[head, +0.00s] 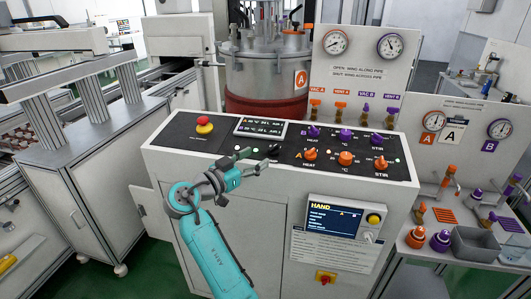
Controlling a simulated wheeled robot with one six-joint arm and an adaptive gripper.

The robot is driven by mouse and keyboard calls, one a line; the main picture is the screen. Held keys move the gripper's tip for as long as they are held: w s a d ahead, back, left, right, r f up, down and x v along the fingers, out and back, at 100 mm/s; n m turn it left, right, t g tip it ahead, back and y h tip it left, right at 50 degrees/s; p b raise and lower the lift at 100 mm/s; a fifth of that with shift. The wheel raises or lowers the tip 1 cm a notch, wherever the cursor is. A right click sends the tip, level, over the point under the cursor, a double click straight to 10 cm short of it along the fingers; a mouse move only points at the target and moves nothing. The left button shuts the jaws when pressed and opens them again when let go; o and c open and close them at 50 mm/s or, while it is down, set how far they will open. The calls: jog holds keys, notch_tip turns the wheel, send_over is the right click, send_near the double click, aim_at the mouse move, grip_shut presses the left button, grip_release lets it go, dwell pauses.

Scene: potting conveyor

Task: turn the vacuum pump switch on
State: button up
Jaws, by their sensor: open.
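A control cabinet with a dark sloping panel (206,146) stands in front of me. A small black switch (274,150) sits on the panel between the display and the orange HEAT knob (310,154). Its label is too small to read, so I cannot tell whether it is the vacuum pump switch or how it is set. My gripper (256,160) is open and empty over the panel's front edge, just left of and in front of that switch. My arm reaches up from below and hides part of the cabinet front.
A red emergency button (204,124) is on the panel's left. Purple knobs (345,134) and orange knobs (345,158) fill the right. A steel vessel (264,80) and gauge board (365,60) stand behind. A HAND screen (334,219) and a red-yellow switch (325,279) are on the front.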

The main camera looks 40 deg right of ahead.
jog(key=shift+s+a, duration=0.15)
jog(key=shift+a, duration=0.8)
jog(key=shift+s+a, duration=0.15)
jog(key=shift+a, duration=0.75)
jog(key=shift+f, duration=0.1)
